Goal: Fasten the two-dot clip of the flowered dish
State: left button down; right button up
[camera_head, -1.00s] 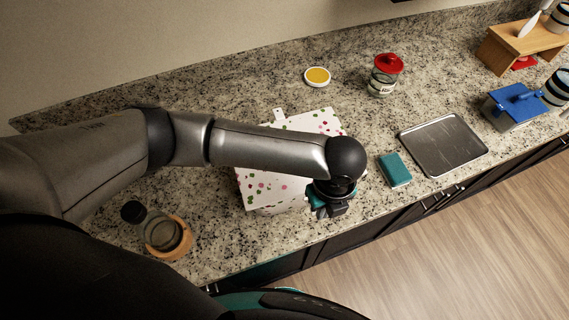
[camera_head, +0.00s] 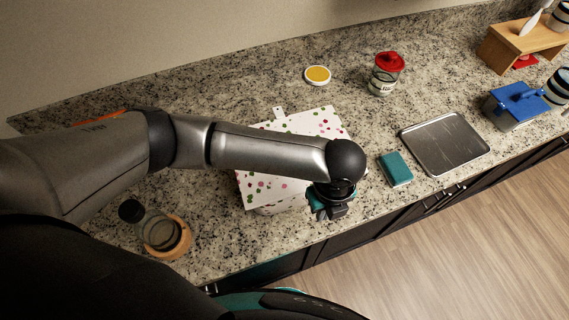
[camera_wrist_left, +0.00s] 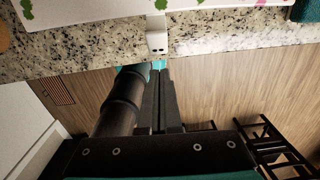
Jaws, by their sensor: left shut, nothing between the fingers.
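The flowered dish (camera_head: 270,188) has a white lid with pink, red and green spots. It stands on the counter, partly hidden under my left arm. A white clip tab (camera_head: 279,113) sticks out from its far side. In the left wrist view the dish (camera_wrist_left: 95,12) is at the top edge, and the two-dot clip (camera_wrist_left: 157,38) juts from its near side with two dark dots at its end. My left gripper (camera_head: 330,210) is at the dish's near right side. Its fingers (camera_wrist_left: 157,72) are shut and empty, just below the clip's end; I cannot tell whether they touch it.
A teal sponge (camera_head: 396,169) and a metal tray (camera_head: 444,145) lie right of the dish. A red-lidded jar (camera_head: 386,75) and a yellow-topped round dish (camera_head: 317,75) stand behind. A glass jar (camera_head: 160,232) is at left. The counter's front edge is close to my gripper.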

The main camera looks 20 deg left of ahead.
pick_arm(q)
jog(key=shift+w+a+f+b, duration=0.15)
jog(key=shift+w+a+f, duration=0.1)
jog(key=shift+w+a, duration=0.35)
jog(key=shift+w+a+f+b, duration=0.1)
jog(key=shift+w+a+f, duration=0.2)
jog(key=shift+w, duration=0.45)
jog(key=shift+w+a+f+b, duration=0.2)
jog(key=shift+w+a, duration=0.3)
jog(key=shift+w, duration=0.2)
dwell(0.4)
jog(key=r, duration=0.1)
jog(key=r+p, duration=0.2)
jog(key=shift+s+d, duration=0.3)
jog(key=shift+s, duration=0.1)
jog(key=shift+s+d+r, duration=0.2)
jog(key=shift+s+r, duration=0.05)
jog(key=shift+r, duration=0.4)
jog(key=shift+s+d+r, duration=0.15)
jog(key=shift+s+r, duration=0.05)
jog(key=shift+r, duration=0.45)
jog(key=shift+s+d+r, duration=0.1)
jog(key=shift+s+r, duration=0.15)
jog(key=shift+r, duration=0.35)
jog(key=shift+s+d+r, duration=0.15)
jog(key=shift+s+r, duration=0.05)
jog(key=shift+r, duration=0.45)
